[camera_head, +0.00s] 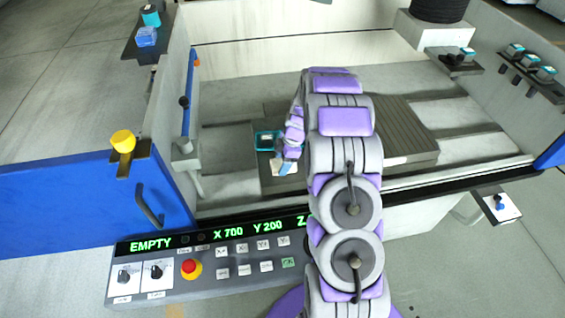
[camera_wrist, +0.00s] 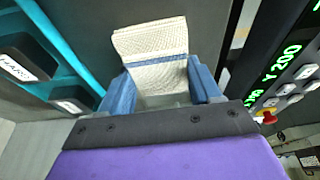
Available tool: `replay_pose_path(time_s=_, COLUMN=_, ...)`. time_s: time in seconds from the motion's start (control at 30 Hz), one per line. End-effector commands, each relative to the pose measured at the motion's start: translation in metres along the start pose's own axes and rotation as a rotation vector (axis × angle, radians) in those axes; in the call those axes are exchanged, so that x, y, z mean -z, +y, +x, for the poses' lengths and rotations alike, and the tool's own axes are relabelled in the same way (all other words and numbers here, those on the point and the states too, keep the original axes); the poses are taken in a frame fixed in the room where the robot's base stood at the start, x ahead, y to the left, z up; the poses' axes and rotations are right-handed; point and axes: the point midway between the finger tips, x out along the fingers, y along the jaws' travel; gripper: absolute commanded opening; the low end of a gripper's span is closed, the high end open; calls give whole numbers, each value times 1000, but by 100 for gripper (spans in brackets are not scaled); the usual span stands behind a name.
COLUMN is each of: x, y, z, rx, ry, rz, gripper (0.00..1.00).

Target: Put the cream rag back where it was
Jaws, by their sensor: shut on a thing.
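The cream rag (camera_wrist: 152,45) is a folded, textured cloth held between the two blue fingers of my gripper (camera_wrist: 160,84) in the wrist view. Its upper part sticks out past the fingertips. In the head view, my gripper (camera_head: 288,155) is low over the left part of the grey block in the machine bay. The rag (camera_head: 284,168) shows there as a small pale patch beneath the fingers. I cannot tell whether the rag touches the surface below.
A teal tray (camera_head: 257,138) sits just left of my gripper; its teal rim (camera_wrist: 66,48) and dark labelled blocks show in the wrist view. The control panel (camera_head: 220,285) reads EMPTY. A yellow knob (camera_head: 123,141) stands left. The grey block (camera_head: 412,150) is clear right of my arm.

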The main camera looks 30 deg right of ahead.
Motion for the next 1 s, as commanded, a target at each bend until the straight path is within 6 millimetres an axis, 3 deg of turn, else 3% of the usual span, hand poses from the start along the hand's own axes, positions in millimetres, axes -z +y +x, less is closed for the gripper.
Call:
replay_pose_path(time_s=0.2, x=0, y=0, z=2, rx=0, ry=0, rz=-1, gripper=35)
replay_pose_path(time_s=0.23, x=-1, y=0, z=2, rx=0, ry=1, rz=-1, gripper=64)
replay_pose_path(time_s=0.5, x=-2, y=1, z=1, rx=0, ry=1, rz=0, gripper=88)
replay_pose_path(time_s=0.8, x=0, y=0, z=-2, rx=-1, ry=0, rz=-1, gripper=88)
replay_pose_path(time_s=1.0, x=0, y=2, z=-32, rx=-7, ry=-1, rz=-1, gripper=88)
